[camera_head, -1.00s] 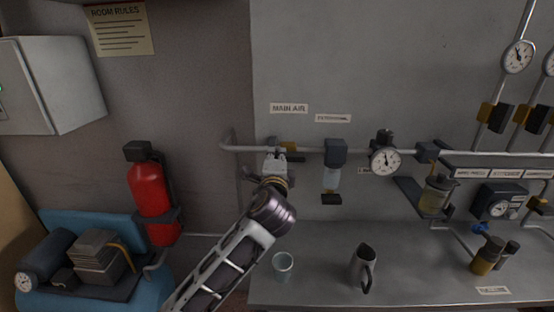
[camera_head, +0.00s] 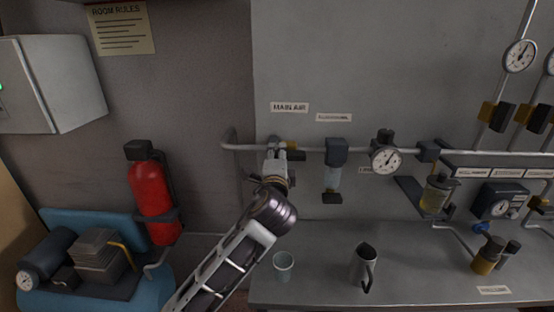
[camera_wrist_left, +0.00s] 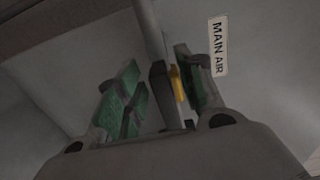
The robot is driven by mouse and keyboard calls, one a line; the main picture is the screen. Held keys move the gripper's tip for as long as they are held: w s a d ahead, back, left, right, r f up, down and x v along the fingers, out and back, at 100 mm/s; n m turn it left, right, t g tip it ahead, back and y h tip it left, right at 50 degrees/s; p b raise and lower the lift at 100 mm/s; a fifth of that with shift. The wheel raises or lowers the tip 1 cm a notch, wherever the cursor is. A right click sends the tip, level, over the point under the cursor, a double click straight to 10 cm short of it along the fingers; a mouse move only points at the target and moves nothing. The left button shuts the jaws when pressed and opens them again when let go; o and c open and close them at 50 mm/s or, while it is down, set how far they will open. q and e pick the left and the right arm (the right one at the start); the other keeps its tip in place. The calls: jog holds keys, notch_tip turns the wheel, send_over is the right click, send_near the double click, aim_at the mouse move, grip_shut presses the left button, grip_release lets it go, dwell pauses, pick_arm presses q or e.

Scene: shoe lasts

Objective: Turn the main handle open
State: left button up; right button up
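The main valve, below the MAIN AIR label (camera_head: 289,107), has a yellow part (camera_head: 292,144) and a dark part (camera_head: 297,156) on the horizontal pipe. My left gripper (camera_head: 276,146) is at this valve and partly covers it in the head view. In the left wrist view the gripper's green-padded fingers (camera_wrist_left: 158,88) are spread, with the dark part (camera_wrist_left: 162,92) and the yellow part (camera_wrist_left: 178,84) between them. A gap shows beside the left finger; contact at the right finger cannot be told. My right gripper is not in view.
A glass (camera_head: 284,265) and a metal jug (camera_head: 364,266) stand on the bench below. A red extinguisher (camera_head: 152,200) hangs left of my arm, near the blue compressor (camera_head: 150,292).

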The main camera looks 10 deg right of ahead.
pick_arm(q)
jog(key=v, duration=1.2)
dwell(0.5)
